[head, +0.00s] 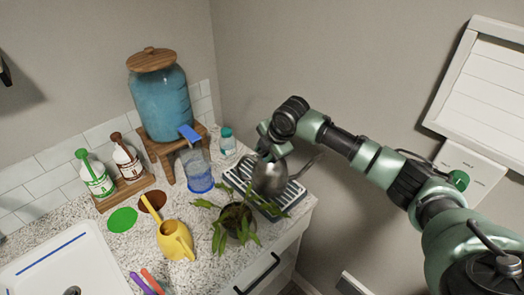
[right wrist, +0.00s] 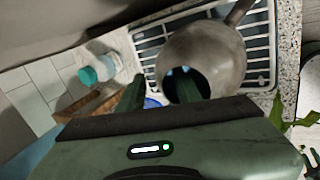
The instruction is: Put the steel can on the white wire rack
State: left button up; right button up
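The steel can (head: 270,179) is a grey metal watering can with its spout pointing to the upper right in the head view. It appears to rest on the white wire rack (head: 237,183), a pale slatted tray at the counter's right end. In the right wrist view the can (right wrist: 212,50) shows its round dark opening in front of the slatted rack (right wrist: 262,62). My right gripper (head: 268,150) is at the top of the can. Its fingers (right wrist: 160,92) look apart, with one beside the can and one by the opening. Exact contact is hidden. My left gripper is out of view.
A potted plant (head: 236,222) stands close in front of the rack. A blue cup (head: 199,178), a capped bottle (head: 227,142) and a blue dispenser (head: 161,102) on a wooden stand are left of it. A yellow watering can (head: 175,240) and a sink (head: 65,265) are nearer.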

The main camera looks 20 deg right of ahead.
jog(key=p+v, duration=0.5)
jog(key=v, duration=0.4)
jog(key=shift+r+p, duration=0.2)
jog(key=shift+p, duration=0.1)
jog(key=shift+s, duration=0.15)
